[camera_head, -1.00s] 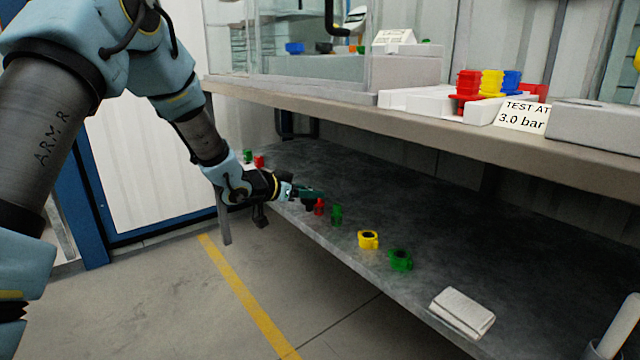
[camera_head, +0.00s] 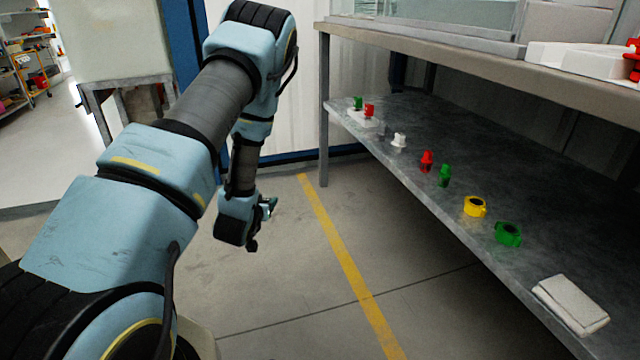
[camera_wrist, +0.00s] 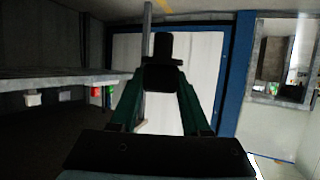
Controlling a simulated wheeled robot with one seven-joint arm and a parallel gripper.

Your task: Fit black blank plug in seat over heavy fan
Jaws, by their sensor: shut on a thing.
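My gripper (camera_head: 268,207) hangs over the floor, left of the lower shelf and clear of it, in the head view. The wrist view shows its two dark green fingers (camera_wrist: 162,80) closed on a black plug (camera_wrist: 162,48), which has a wider block near the fingers and a narrower end beyond. The held plug is too small and dark to make out in the head view. I cannot pick out a heavy fan or the seat over it in either view.
The lower shelf (camera_head: 420,215) holds red and green plugs (camera_head: 427,161), a white fitting (camera_head: 399,140), a yellow ring (camera_head: 475,207), a green ring (camera_head: 508,233) and a white cloth (camera_head: 570,303). A bench top (camera_head: 460,60) overhangs it. A shelf leg (camera_head: 322,120) stands near my arm. The floor is open.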

